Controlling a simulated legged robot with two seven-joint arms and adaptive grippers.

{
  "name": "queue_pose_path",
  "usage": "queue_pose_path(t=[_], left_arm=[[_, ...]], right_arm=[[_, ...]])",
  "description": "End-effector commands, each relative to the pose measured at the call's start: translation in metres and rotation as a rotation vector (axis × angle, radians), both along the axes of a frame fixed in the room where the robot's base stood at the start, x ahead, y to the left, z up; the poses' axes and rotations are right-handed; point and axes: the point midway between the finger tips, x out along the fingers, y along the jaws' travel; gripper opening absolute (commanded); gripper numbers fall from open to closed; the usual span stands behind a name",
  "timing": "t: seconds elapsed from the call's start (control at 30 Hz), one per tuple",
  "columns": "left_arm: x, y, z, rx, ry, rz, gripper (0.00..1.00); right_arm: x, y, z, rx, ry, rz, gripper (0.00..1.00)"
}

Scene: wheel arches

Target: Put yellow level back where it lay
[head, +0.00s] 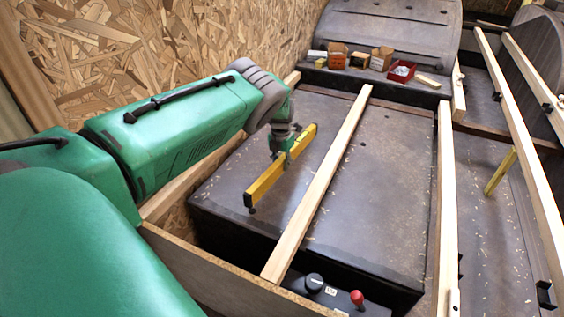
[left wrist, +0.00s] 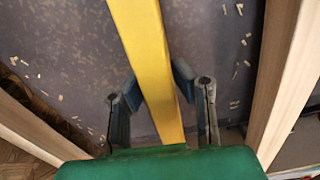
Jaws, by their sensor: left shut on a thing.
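The yellow level (head: 265,186) is a long bar with dark ends, lying between the plywood wall and a wooden batten (head: 325,178). My left gripper (head: 281,156) is shut on the level near its middle, with the arm reaching in from the left. In the left wrist view the level (left wrist: 150,60) runs lengthwise between the two fingers of my left gripper (left wrist: 157,85). The level is over the dark wheel-arch top (head: 385,190). I cannot tell whether it touches that surface. My right gripper is not in view.
More battens run to the right, including one (head: 446,200) at the panel's right edge. Small boxes and a red tray (head: 401,71) stand at the back. A yellow stick (head: 500,172) leans at the right. A red knob (head: 357,297) is at the front. The dark top right of the batten is mostly clear.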

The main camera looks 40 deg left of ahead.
Motion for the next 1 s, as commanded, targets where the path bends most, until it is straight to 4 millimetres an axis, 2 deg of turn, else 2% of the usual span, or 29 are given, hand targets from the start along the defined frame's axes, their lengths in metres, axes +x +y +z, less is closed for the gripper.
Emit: queue_pose_path(t=[0.2, 0.43, 1.0], left_arm=[[0.001, 0.0, -0.024, 0.001, -0.002, -0.002, 0.0], [0.001, 0.0, -0.041, 0.0, -0.002, -0.002, 0.0], [0.001, 0.0, -0.048, 0.0, -0.002, -0.001, 0.0]], right_arm=[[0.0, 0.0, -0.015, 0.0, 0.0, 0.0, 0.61], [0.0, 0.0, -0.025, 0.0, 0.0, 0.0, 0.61], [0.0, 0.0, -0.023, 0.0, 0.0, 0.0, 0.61]])
